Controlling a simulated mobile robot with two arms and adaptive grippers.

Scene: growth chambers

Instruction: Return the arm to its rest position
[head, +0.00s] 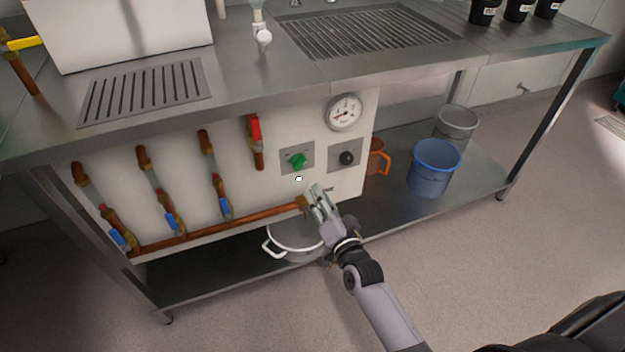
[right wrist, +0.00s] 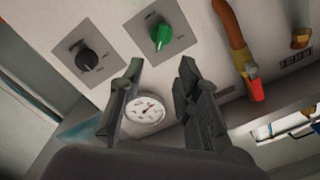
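My right gripper (head: 318,200) reaches in from the lower right in the head view, in front of the lower part of the white panel (head: 235,185). In the right wrist view its two fingers (right wrist: 158,95) stand apart with nothing between them. That view shows the green knob (right wrist: 161,36) and the black knob (right wrist: 88,62) beyond the fingertips, with a gap to both. In the head view the green knob (head: 297,160) and the black knob (head: 347,157) are above the gripper. My left gripper is not in view.
A round gauge (head: 344,112) sits at the panel's upper right. Copper pipes with red and blue valve handles (head: 225,207) cross the panel. A white pot (head: 293,240), a blue bucket (head: 434,168) and a grey bucket (head: 456,123) stand on the lower shelf (head: 385,215). Floor in front is clear.

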